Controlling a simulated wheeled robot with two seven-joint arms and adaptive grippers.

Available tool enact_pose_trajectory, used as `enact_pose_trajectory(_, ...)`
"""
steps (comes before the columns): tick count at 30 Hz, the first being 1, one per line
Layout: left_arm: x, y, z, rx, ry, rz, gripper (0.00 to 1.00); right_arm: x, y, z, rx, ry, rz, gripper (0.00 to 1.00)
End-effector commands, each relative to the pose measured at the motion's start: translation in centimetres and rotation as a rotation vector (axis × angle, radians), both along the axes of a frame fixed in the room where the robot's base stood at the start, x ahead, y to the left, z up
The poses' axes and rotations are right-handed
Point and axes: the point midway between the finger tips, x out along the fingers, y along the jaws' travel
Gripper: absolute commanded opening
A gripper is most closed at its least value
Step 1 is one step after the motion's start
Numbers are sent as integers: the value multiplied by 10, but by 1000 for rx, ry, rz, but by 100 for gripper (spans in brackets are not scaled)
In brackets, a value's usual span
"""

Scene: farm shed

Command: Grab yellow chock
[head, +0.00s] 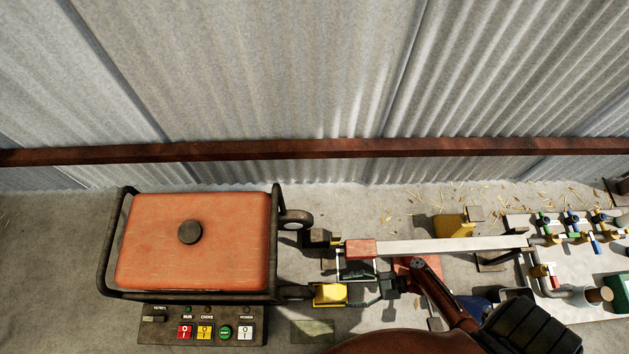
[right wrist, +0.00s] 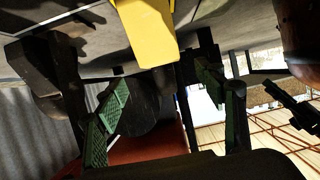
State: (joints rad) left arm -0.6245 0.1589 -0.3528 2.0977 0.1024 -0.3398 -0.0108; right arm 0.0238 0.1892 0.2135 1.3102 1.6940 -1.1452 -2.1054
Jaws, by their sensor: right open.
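A yellow chock (head: 330,294) sits on the floor by the lower wheel (head: 294,292) of the orange generator (head: 192,240). My right gripper (head: 347,284) is just right of the chock, with its green-padded fingers open toward it. In the right wrist view the yellow chock (right wrist: 148,32) shows at the top, lying across the gap between the open fingers (right wrist: 160,95). I cannot tell whether a finger touches it. A second yellow block (head: 454,226) stands farther back to the right. My left gripper is not in view.
A pale bar with a red end (head: 430,246) runs just behind my right gripper. A dark block (head: 318,238) lies by the generator's upper wheel. A panel with pipes and valves (head: 520,224) is at the right. The corrugated wall (head: 300,80) closes off the back.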

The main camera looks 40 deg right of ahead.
Motion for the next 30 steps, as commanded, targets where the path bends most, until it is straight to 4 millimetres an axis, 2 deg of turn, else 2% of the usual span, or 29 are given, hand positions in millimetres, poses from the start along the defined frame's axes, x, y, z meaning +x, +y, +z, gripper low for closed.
enact_pose_trajectory(11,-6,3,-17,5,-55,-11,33,14,27,-15,1,3,1,64)
enact_pose_trajectory(21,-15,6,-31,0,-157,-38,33,34,59,-31,1,4,2,64)
enact_pose_trajectory(30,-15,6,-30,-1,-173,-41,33,37,62,-30,0,2,1,64)
